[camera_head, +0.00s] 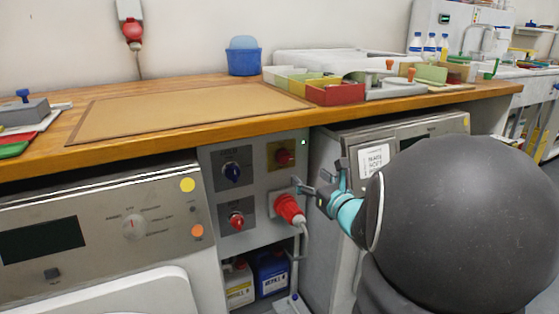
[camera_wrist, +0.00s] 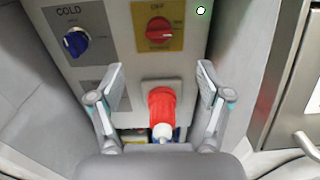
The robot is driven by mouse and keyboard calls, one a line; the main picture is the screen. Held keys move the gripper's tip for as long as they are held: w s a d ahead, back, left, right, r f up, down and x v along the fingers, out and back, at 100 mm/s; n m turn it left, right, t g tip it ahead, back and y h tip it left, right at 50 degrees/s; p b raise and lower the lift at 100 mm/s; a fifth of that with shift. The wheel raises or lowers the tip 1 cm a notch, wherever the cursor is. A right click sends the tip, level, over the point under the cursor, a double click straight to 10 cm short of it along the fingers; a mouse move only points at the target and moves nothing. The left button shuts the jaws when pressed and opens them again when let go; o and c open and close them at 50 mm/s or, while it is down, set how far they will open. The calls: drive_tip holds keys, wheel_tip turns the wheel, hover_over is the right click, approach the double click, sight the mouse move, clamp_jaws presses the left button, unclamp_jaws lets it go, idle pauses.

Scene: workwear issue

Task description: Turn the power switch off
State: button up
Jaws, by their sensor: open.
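The power switch (camera_head: 284,156) is a red rotary knob on a yellow plate on the grey panel between two machines. In the wrist view the knob (camera_wrist: 159,30) sits upper centre, with "OFF" printed above it. Its pale mark appears to point right, toward a small blurred label. My gripper (camera_head: 320,176) is open and empty, in front of the panel and to the right of the switch in the head view. In the wrist view its two fingers (camera_wrist: 161,76) stand wide apart below the knob, not touching it.
A red plug (camera_wrist: 162,106) with a cable sticks out below the switch, between my fingers in the wrist view. A blue COLD knob (camera_wrist: 76,41) is left of it. A small lit green lamp (camera_head: 303,142) is beside the switch. The wooden worktop (camera_head: 190,135) overhangs the panel.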

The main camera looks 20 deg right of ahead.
sight(286, 159)
drive_tip(key=w, duration=0.8)
drive_tip(key=w+p, duration=0.1)
drive_tip(key=w, duration=0.3)
drive_tip(key=shift+w+a, duration=0.3)
drive_tip(key=shift+c, duration=0.2)
drive_tip(key=c, duration=1.1)
